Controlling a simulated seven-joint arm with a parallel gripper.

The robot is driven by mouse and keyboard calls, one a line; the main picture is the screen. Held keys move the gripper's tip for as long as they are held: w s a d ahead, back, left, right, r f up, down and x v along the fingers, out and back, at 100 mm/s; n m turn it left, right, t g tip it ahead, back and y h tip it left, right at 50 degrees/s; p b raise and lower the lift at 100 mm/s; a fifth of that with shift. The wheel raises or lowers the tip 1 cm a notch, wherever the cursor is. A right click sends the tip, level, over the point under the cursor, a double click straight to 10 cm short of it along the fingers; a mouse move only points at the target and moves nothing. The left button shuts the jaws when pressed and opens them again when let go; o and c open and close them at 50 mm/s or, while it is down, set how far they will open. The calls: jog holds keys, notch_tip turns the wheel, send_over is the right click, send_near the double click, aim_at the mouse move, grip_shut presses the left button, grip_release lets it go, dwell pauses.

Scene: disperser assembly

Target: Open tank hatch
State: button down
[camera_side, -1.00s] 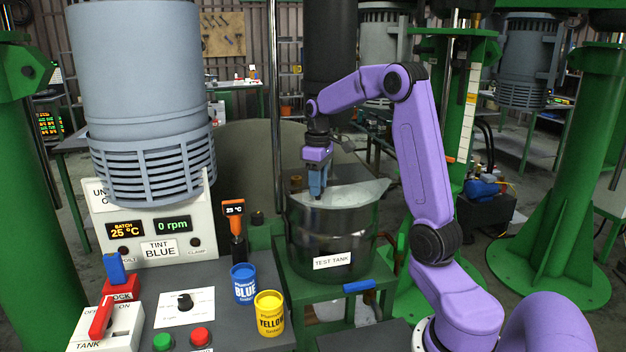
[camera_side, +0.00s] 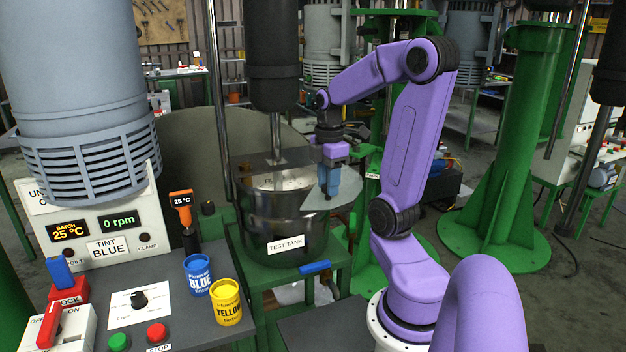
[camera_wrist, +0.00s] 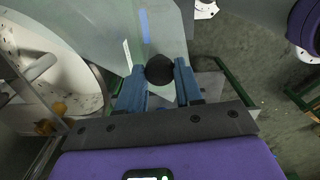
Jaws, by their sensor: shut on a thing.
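The test tank (camera_side: 262,215) is a shiny steel vessel with a white label, standing on a green stand. Its hatch (camera_side: 345,192) is a flat, pale grey plate that sticks out past the tank's right rim. The tank's top is uncovered at the left and middle. My gripper (camera_side: 326,192) points down with its blue fingers at the plate. In the wrist view my gripper (camera_wrist: 158,80) is shut on the round black knob (camera_wrist: 159,69) of the hatch (camera_wrist: 110,35). The side view hides the knob behind the fingers.
A blue pot (camera_side: 198,275) and a yellow pot (camera_side: 227,302) stand on the control desk left of the tank. A dark column (camera_side: 272,60) with a shaft rises above the tank. A blue handle (camera_side: 315,267) is on the stand's front. Open floor lies to the right.

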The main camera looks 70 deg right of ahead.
jog(key=shift+s+d+r+n, duration=0.1)
jog(key=shift+s+d+n, duration=0.15)
jog(key=shift+s, duration=0.3)
jog(key=c, duration=0.7)
grip_release()
jog(key=shift+c, duration=0.2)
notch_tip(320, 180, up, 17)
jog(key=shift+r, duration=0.2)
